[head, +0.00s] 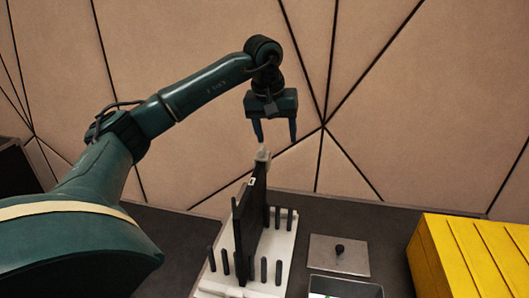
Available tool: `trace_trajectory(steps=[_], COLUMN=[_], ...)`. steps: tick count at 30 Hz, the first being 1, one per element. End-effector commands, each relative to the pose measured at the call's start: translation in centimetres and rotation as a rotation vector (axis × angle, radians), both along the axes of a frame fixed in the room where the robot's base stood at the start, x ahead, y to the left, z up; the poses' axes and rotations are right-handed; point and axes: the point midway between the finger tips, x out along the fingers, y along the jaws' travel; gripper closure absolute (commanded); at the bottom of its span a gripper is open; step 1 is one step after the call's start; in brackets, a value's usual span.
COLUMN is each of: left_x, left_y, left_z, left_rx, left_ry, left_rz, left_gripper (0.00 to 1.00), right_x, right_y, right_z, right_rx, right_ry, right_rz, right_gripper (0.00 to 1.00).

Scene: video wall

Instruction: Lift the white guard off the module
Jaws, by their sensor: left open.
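The module (249,222) is a thin black panel standing upright among black pegs on a white rack (282,248). A small pale piece (262,157), which looks like the white guard, sits at the module's far upper corner and ends in a narrow tip. My left gripper (276,138) points down above that corner with its two fingers spread and nothing between them. The left fingertip is close to the pale piece's tip; I cannot tell whether they touch. The module's far face is hidden. My right gripper is not in view.
A flat grey plate with a black knob (339,249) lies right of the rack. A shallow metal-rimmed tray (345,284) is at the front edge of view. A yellow ribbed case (470,258) stands at the right. A panelled beige wall (400,120) rises behind the dark table.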

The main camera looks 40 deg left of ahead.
Motion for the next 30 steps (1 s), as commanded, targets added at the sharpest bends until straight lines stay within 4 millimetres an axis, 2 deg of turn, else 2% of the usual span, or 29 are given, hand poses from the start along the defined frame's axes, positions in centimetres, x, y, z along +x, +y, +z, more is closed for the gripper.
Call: trace_trajectory(steps=[1, 3, 7, 18, 26, 30], left_x=[-0.3, -0.7, -1.0, 0.5, 0.9, 1.2], left_y=[1.6, 3.0, 4.2, 4.9, 5.3, 5.7], left_z=[1.1, 1.9, 2.0, -4.1, -6.0, -8.1], left_rx=[0.047, 0.093, 0.128, 0.127, 0.126, 0.127], left_ry=[-0.001, 0.006, 0.016, 0.016, 0.015, 0.016], left_rz=[0.003, 0.003, 0.003, 0.002, 0.002, 0.002], left_gripper=[0.38, 0.38, 0.38, 0.38, 0.38, 0.38], right_x=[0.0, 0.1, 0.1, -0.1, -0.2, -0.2], right_y=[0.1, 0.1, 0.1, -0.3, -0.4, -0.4], right_z=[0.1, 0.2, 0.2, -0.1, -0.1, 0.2], right_rx=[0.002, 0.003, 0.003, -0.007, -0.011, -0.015], right_ry=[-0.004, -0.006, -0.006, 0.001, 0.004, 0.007], right_rz=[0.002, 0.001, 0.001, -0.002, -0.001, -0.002], right_gripper=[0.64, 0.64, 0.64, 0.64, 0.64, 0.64])
